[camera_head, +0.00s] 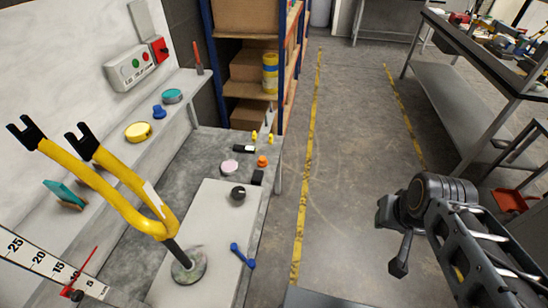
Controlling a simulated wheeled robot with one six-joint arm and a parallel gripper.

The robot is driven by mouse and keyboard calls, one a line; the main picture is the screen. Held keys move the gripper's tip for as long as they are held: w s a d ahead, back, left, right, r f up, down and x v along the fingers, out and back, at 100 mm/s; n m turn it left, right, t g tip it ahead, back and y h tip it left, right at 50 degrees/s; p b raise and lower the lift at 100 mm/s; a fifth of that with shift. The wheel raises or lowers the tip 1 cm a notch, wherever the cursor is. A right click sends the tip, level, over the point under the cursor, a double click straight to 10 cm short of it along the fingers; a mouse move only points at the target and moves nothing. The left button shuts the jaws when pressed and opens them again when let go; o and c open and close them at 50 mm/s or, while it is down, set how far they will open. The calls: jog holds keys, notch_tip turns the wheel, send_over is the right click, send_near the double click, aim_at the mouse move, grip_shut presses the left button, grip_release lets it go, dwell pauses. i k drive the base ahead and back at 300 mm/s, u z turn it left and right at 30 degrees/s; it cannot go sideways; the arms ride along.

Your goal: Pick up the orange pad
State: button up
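The orange pad (262,161) is a small, rounded orange piece near the right edge of the grey bench (213,147). A black block (257,178) is just in front of it, and a pale pink disc (229,167) lies to its left. My arm reaches in from the lower right, over the floor. Its dark end, with my gripper (398,268), hangs well to the right of the bench and far from the pad. The fingers are too small and dark to tell whether they are open or shut.
A yellow frame fork (127,180) stands on a round base on the white board (205,262). A black knob (238,193) and a blue tool (242,256) lie on that board. Small yellow pieces (254,136) stand behind the pad. The floor between bench and right-hand table (470,110) is clear.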

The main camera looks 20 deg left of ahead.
aim_at(262, 162)
jog(key=u, duration=0.05)
jog(key=i, duration=3.25)
jog(key=u, duration=4.1)
